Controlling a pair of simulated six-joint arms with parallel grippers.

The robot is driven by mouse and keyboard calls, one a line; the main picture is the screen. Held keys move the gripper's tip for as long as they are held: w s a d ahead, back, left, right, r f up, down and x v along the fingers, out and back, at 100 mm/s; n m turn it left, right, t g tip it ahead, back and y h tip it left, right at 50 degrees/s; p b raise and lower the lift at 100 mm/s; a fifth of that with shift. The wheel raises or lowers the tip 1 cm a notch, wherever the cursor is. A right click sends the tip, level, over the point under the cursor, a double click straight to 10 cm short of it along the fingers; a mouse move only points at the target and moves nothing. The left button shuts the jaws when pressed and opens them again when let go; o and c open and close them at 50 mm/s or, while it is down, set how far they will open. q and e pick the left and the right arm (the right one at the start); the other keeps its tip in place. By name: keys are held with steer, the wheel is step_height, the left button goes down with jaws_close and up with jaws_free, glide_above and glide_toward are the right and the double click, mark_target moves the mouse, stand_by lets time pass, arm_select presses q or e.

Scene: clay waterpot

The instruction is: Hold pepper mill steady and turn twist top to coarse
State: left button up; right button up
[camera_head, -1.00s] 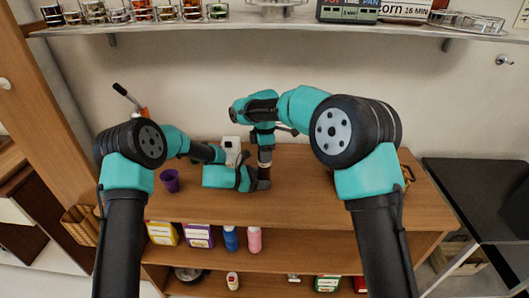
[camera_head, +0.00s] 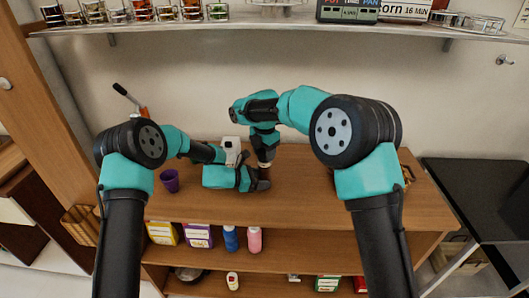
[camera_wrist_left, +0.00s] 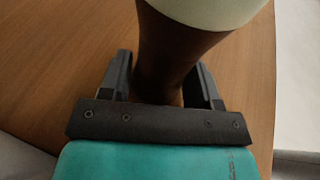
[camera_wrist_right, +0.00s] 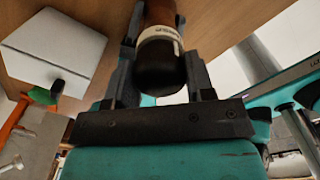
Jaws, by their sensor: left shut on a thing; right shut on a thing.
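The pepper mill (camera_head: 265,169) stands upright on the wooden tabletop, partly hidden by my grippers in the head view. It has a brown body (camera_wrist_left: 178,50), a cream band with small dark print (camera_wrist_right: 158,38) and a dark rounded top (camera_wrist_right: 160,68). My left gripper (camera_head: 262,184) is shut on the brown body low down, with one finger on each side in the left wrist view (camera_wrist_left: 165,75). My right gripper (camera_head: 265,153) is shut at the top of the mill from above. In the right wrist view its fingers (camera_wrist_right: 160,50) flank the dark top and band.
A purple cup (camera_head: 170,180) stands on the tabletop left of the grippers. A white box (camera_wrist_right: 55,50) is close by in the right wrist view. A wall shelf (camera_head: 220,27) with jars runs above.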

stand_by(0.3)
steer(key=o, duration=0.9)
steer(key=shift+o, duration=0.2)
step_height(320, 180, up, 12)
arm_select(q)
steer(key=o, duration=0.8)
steer(key=shift+a, duration=0.1)
steer(key=v, duration=1.1)
steer(key=shift+s+a+r, duration=0.15)
steer(key=shift+s+a, duration=0.05)
steer(key=shift+a, duration=0.1)
